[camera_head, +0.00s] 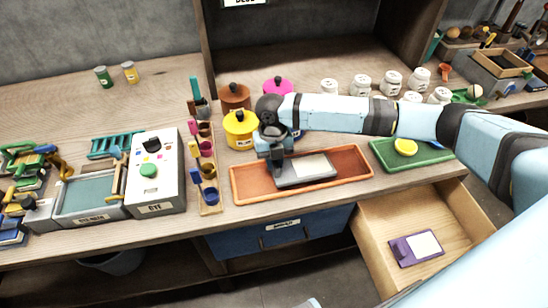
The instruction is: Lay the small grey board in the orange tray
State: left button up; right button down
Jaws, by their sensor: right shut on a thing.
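The small grey board (307,169) has a pale panel on its top face. It is over the left and middle part of the orange tray (352,163), looking roughly level. I cannot tell whether it touches the tray floor. My right gripper (276,158) comes down at the board's left end and is shut on it. The gripper hides that end of the board and part of the tray's back rim. My left gripper is not in view.
A green tray (437,156) with a yellow round thing (406,147) lies to the right. Several lidded pots, including a yellow one (240,131), stand behind the orange tray. A wooden rack of cups (211,197) is close on its left. An open drawer (452,212) juts out below, holding a purple board (415,248).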

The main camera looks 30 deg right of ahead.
jog(key=shift+f, duration=0.15)
dwell(0.4)
jog(key=shift+f, duration=0.3)
dwell(0.3)
jog(key=c, duration=1.4)
grip_release()
jog(key=o, duration=0.4)
jog(key=shift+r, duration=0.1)
